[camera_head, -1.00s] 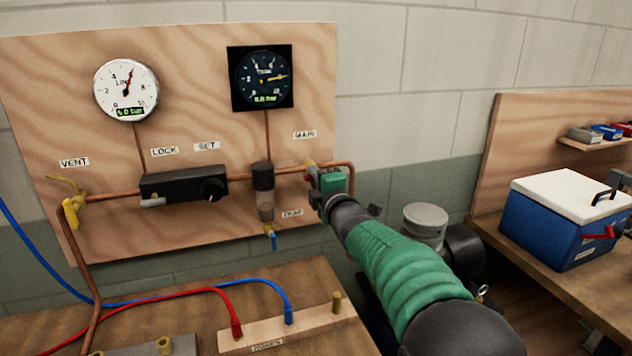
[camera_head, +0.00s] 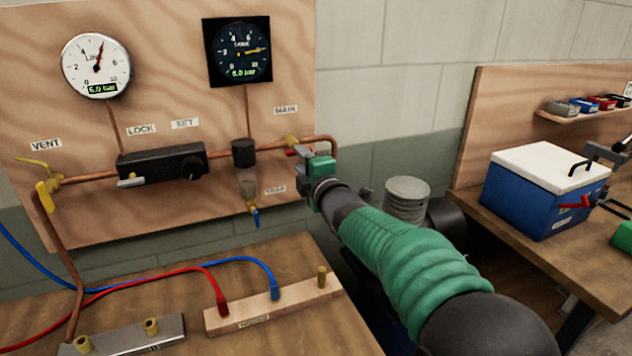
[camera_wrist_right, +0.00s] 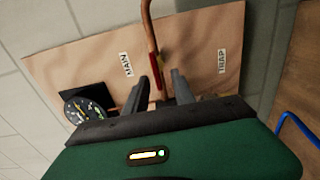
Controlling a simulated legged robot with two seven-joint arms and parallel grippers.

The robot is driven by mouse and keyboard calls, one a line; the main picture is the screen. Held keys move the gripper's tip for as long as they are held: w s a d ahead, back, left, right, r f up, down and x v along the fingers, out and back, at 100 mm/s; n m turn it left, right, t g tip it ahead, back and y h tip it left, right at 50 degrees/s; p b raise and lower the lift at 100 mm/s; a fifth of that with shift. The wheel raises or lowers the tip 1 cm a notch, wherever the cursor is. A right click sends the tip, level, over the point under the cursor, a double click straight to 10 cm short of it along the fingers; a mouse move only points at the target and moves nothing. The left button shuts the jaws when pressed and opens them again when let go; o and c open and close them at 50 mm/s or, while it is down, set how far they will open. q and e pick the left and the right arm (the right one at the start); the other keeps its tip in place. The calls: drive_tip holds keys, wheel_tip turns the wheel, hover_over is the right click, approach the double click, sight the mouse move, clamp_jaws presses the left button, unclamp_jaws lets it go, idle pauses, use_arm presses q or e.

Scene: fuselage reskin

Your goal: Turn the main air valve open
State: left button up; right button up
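The main air valve (camera_head: 291,141) is a small yellow valve on the copper pipe under the MAIN label, with a red lever (camera_head: 292,152). My right gripper (camera_head: 300,163) is just in front of it and partly covers it. In the right wrist view the red lever (camera_wrist_right: 153,64) lies along the pipe, between the two grey fingertips of my right gripper (camera_wrist_right: 160,80). The fingers are apart, with a gap around the lever; I cannot tell whether either touches it.
A black regulator (camera_head: 162,162) and filter (camera_head: 245,170) sit left of the valve. Hoses lie on the bench (camera_head: 200,265) below. A blue cooler (camera_head: 535,200) stands right.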

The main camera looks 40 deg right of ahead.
drive_tip(key=v, duration=1.2)
drive_tip(key=shift+s+a+b, duration=0.2)
drive_tip(key=shift+b, duration=0.25)
